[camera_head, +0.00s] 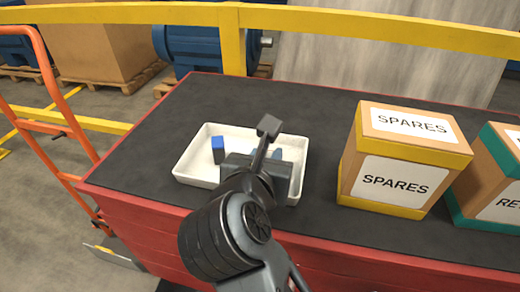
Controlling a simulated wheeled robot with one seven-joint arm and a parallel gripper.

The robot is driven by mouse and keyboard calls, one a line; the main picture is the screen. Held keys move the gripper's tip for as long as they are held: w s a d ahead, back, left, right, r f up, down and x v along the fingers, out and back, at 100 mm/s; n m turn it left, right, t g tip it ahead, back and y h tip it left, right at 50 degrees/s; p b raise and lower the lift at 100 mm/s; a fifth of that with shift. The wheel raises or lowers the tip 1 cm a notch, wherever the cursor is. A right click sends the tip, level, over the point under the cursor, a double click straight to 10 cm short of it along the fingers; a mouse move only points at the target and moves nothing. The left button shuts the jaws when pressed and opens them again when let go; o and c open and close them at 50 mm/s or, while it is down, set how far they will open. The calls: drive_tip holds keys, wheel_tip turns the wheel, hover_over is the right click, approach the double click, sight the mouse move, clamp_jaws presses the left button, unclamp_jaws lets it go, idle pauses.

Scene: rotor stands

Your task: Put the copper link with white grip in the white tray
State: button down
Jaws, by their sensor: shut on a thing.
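The white tray (188,166) lies on the dark table top, left of the middle. My gripper (256,172), seen from behind, is over the right part of the tray. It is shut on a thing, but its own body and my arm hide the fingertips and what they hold. I do not see the copper link with white grip anywhere in view. A small blue block (218,149) stands in the left part of the tray. A bit of a blue thing (278,154) shows just right of my gripper; I cannot tell what it is.
A yellow-edged SPARES box (398,178) stands right of the tray, with a green-edged box (497,185) beyond it. A yellow rail (130,13) runs behind the table. The table top (310,98) behind the tray is clear.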

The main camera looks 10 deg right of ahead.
drive_tip(key=shift+f, duration=0.15)
drive_tip(key=shift+f, duration=0.15)
drive_tip(key=c, duration=1)
unclamp_jaws()
drive_tip(key=shift+r, duration=0.3)
drive_tip(key=shift+s+a, duration=0.15)
drive_tip(key=shift+s, duration=0.2)
drive_tip(key=b+v, duration=0.2)
drive_tip(key=v, duration=0.9)
drive_tip(key=shift+r, duration=0.1)
